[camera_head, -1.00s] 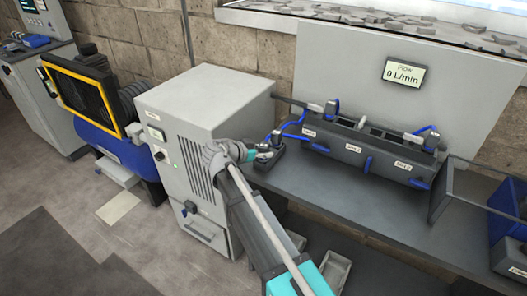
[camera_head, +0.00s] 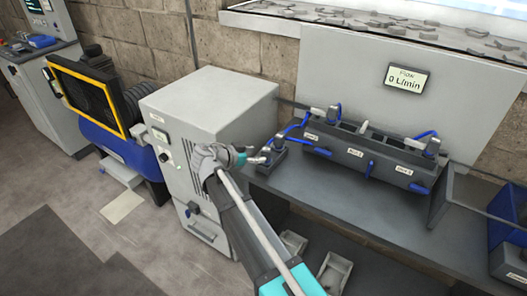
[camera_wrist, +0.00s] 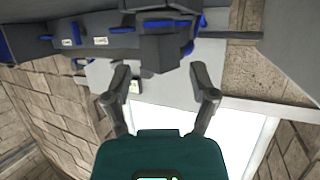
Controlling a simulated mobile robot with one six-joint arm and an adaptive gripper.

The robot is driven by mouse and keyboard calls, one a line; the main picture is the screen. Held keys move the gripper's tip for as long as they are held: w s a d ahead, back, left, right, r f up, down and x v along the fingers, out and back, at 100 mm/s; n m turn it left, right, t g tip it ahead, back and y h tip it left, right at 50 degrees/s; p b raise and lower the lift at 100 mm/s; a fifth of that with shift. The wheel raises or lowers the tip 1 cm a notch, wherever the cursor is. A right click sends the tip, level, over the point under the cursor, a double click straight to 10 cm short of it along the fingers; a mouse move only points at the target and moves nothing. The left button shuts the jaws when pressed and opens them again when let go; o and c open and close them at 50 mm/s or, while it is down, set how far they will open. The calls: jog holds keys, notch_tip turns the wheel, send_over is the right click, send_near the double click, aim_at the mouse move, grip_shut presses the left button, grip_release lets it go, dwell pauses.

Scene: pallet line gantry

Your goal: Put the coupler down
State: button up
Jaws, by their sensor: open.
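The coupler (camera_head: 280,143) appears as a small dark upright piece with a blue hose, on a low dark block (camera_head: 273,158) at the left end of the bench. Its exact seating is too small to tell. My gripper (camera_head: 263,160) is just left of the block in the head view. In the wrist view, my gripper (camera_wrist: 161,82) has its two fingers spread with nothing held between them. A dark block-like shape (camera_wrist: 160,52) and a blue hose (camera_wrist: 172,23) lie beyond the fingertips.
The manifold (camera_head: 370,160) with labelled ports and blue hoses stands on the bench (camera_head: 325,197), right of the coupler. A grey cabinet (camera_head: 205,115) stands close on the left. A panel behind carries a flow display (camera_head: 405,77) reading 0 L/min. Trays (camera_head: 335,271) lie below.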

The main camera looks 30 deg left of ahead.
jog(key=p+v, duration=0.2)
jog(key=v, duration=0.5)
jog(key=shift+s+r, duration=0.15)
dwell(0.7)
